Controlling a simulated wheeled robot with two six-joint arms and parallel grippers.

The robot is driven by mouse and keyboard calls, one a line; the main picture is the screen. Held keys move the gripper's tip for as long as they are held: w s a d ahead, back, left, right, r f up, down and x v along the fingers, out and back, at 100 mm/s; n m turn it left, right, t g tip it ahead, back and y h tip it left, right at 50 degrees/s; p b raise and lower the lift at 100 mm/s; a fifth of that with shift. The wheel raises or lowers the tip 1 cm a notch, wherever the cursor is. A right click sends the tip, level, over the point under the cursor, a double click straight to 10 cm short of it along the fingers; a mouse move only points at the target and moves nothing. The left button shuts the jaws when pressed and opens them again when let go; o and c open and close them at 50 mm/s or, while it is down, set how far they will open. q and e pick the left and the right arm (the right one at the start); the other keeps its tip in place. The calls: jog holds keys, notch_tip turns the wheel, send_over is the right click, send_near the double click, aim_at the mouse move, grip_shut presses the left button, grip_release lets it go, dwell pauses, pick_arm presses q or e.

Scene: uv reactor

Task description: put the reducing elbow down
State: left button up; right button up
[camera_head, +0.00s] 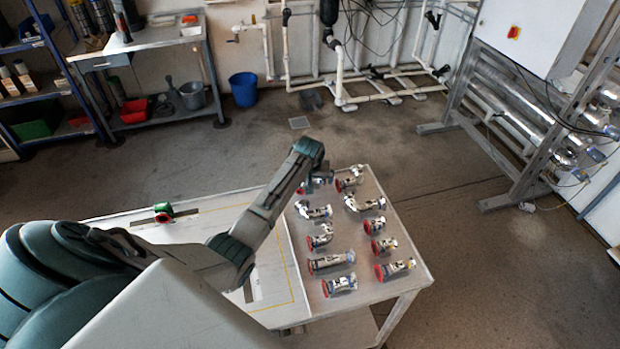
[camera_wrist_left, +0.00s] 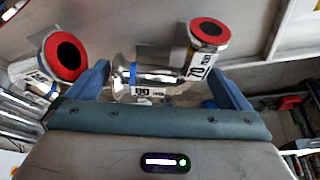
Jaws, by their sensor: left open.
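A shiny metal elbow fitting (camera_wrist_left: 155,76), which looks like the reducing elbow, lies between the spread fingers of my left gripper (camera_wrist_left: 158,72) in the left wrist view. It has a flared end at left, a blue band, a white label and a bend up to a red-capped end. The fingers stand apart, and I see no clear grip on it. In the head view my left gripper (camera_head: 316,180) is low over the far left part of the fittings table (camera_head: 412,284). The arm partly hides the fitting there. My right gripper is not in view.
Several red-capped metal fittings (camera_head: 330,262) stand close together in two columns on the table. Another red-capped fitting (camera_wrist_left: 62,57) is beside the left finger in the wrist view. A green-and-red part (camera_head: 163,211) lies on the otherwise mostly clear left area.

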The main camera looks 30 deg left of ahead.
pick_arm(q)
jog(key=shift+f, duration=0.15)
jog(key=c, duration=1.2)
